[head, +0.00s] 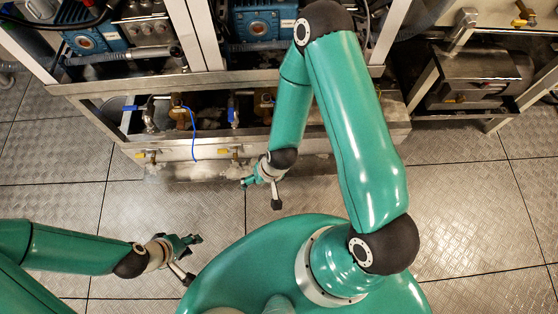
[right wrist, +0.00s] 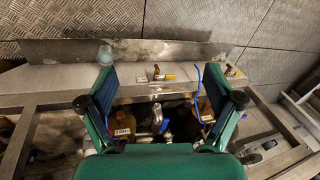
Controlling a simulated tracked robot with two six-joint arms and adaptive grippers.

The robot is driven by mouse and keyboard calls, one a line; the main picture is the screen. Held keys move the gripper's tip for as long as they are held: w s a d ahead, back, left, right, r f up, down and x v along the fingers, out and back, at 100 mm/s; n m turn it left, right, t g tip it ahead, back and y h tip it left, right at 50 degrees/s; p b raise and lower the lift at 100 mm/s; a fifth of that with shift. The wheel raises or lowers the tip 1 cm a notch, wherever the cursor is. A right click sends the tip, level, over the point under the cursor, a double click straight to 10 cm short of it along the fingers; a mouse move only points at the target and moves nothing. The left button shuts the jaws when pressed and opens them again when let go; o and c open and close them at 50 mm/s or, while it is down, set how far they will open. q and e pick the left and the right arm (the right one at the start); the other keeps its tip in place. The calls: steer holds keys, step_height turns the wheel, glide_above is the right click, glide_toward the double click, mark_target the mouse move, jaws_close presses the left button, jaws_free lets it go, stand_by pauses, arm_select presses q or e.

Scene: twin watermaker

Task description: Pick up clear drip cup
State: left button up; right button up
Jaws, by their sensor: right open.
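A small pale, see-through cup (right wrist: 105,55), which looks like the clear drip cup, stands on the metal ledge in the right wrist view. It shows just past the tip of the left-hand finger, which partly covers its lower part. My right gripper (right wrist: 160,75) is open and empty, its two fingers wide apart over the ledge; in the head view it (head: 260,192) hangs at the frame's front edge. I cannot make out the cup in the head view. My left gripper (head: 188,259) is open and empty above the floor at lower left.
A steel skid frame (head: 215,145) holds brass valves (right wrist: 157,73) with yellow handles, and a blue cable (head: 193,135) loops down its front. Blue pumps (head: 92,28) sit above. A steel motor unit (head: 480,80) stands at right. The plated floor (head: 480,215) is clear.

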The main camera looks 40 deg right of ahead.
steer(key=w+d+f+m+h+b, duration=0.2)
steer(key=w+d+f+b, duration=0.2)
steer(key=f+b, duration=0.4)
steer(key=w+d+f+m+t+h+b, duration=0.1)
steer(key=w+d+f+b, duration=0.4)
steer(key=f, duration=1)
steer(key=w+d+f+m+h+b, duration=0.3)
steer(key=d+f+b, duration=0.3)
steer(key=f+b, duration=0.4)
steer(key=shift+w+d+f+m+t+h+b, duration=0.1)
steer(key=shift+w+f+m+t+h+b, duration=0.25)
steer(key=shift+w+f+h, duration=0.4)
steer(key=shift+w+b+x, duration=0.15)
steer(key=shift+b+x, duration=0.55)
steer(key=shift+x, duration=0.6)
steer(key=shift+w+b+x, duration=0.1)
steer(key=shift+b+x, duration=0.55)
steer(key=shift+x, duration=0.65)
arm_select(q)
step_height(320, 180, down, 29)
arm_select(e)
steer(key=shift+r, duration=0.15)
arm_select(q)
steer(key=shift+s, duration=0.1)
arm_select(e)
steer(key=shift+c, duration=0.2)
steer(key=c, duration=1.2)
steer(key=shift+r, duration=0.1)
